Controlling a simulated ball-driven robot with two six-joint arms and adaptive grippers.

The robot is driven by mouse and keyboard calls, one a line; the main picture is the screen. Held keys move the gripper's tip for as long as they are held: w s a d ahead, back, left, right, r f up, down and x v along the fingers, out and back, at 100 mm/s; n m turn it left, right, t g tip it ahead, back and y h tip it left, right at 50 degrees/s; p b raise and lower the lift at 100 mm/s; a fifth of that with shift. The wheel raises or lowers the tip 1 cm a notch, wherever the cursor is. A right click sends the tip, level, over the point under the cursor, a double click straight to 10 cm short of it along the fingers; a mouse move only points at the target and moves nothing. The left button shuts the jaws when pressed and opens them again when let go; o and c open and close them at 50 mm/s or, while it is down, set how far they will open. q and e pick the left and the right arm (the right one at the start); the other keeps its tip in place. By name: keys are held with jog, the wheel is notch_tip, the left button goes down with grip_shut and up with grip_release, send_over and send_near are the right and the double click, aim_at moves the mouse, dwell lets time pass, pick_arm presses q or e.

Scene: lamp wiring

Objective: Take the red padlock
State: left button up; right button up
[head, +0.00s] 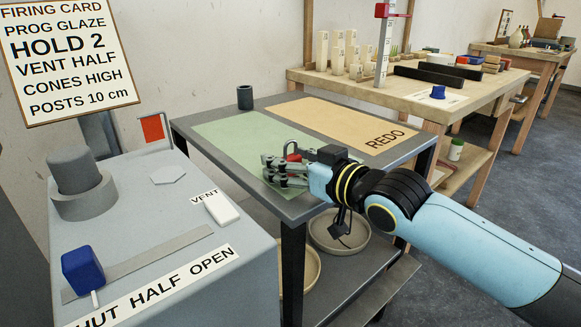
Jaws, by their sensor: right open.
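The red padlock (292,149) shows as a small red and dark shape on the green mat near its right front part, partly hidden by my right gripper. My right gripper (270,171) reaches in from the right, low over the green mat, with its fingers open around or beside the padlock. I cannot tell whether the fingers touch it. My left gripper is not in view.
The grey cart (188,141) carries a green mat (235,135), a tan REDO mat (335,125) and a dark cup (245,97). A grey kiln box (150,225) with a blue knob (83,271) stands at left. Wooden benches (410,99) stand behind.

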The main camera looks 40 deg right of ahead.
jog(key=c, duration=1.3)
jog(key=shift+r, duration=0.1)
